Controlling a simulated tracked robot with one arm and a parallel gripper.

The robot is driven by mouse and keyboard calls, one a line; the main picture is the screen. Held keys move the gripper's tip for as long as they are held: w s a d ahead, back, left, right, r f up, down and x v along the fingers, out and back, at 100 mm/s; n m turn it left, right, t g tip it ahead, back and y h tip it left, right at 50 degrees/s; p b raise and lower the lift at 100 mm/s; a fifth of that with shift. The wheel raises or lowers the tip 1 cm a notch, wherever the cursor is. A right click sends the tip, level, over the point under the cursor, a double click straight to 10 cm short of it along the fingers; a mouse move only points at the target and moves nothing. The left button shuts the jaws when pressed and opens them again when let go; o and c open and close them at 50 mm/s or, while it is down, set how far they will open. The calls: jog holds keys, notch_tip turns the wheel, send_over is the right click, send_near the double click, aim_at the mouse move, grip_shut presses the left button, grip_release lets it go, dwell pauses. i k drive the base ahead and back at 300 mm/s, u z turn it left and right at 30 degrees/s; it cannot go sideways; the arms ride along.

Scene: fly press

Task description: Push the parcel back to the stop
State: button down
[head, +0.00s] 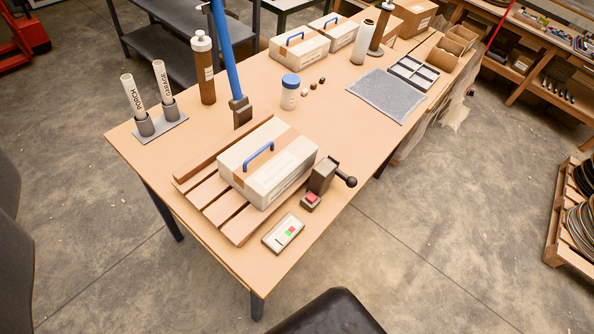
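The parcel is a pale box (258,180) with a brown band and a blue handle (258,156) on top. It sits upright on a rack of wooden slats (208,192) at the near end of the table. A raised brown rail (222,150) runs along the rack's far side and looks like the stop. The parcel's top hides its far lower edge, so I cannot tell whether it touches the rail. A dark block with a black-knobbed lever (322,178) stands close to the parcel's right end. My gripper is not in view.
Behind the rack stand a blue post (226,50), a brown bottle (204,72), a blue-lidded jar (289,95) and two labelled tubes (133,95).

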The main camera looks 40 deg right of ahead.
aim_at(262, 166)
jog(key=u, duration=0.1)
jog(key=i, duration=1)
jog(key=z, duration=0.1)
